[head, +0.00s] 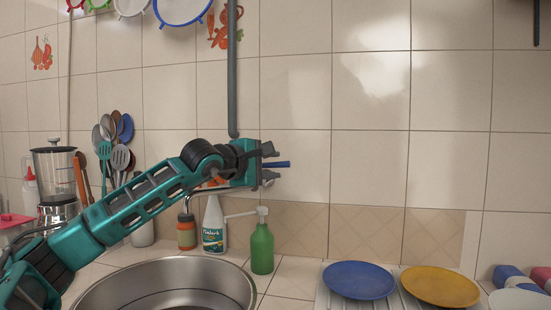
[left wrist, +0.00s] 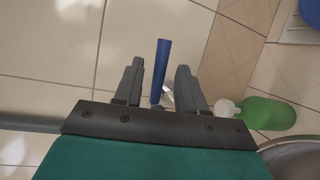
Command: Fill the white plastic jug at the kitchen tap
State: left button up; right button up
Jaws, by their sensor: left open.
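My left gripper (head: 271,164) is open in front of the tiled wall above the sink. A blue bar (head: 282,164), which looks like a tap handle, sticks out between its fingers. In the left wrist view the bar (left wrist: 161,70) stands between the two grey fingers of the gripper (left wrist: 159,72), with gaps on both sides. The curved metal spout (head: 189,197) shows below my arm; the rest of the tap is mostly hidden behind my gripper. The steel sink (head: 240,283) is below. No white jug is visible in either view. My right gripper is not in view.
A green pump bottle (head: 262,248), a white labelled bottle (head: 213,226) and an orange-brown jar (head: 186,232) stand behind the sink. A blue plate (head: 358,280) and a yellow plate (head: 440,286) lie at right. A blender (head: 55,178) and utensils (head: 120,157) stand at left.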

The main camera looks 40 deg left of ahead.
pick_arm(q)
jog(key=shift+w+a+f, duration=0.15)
jog(key=shift+w, duration=1)
grip_shut()
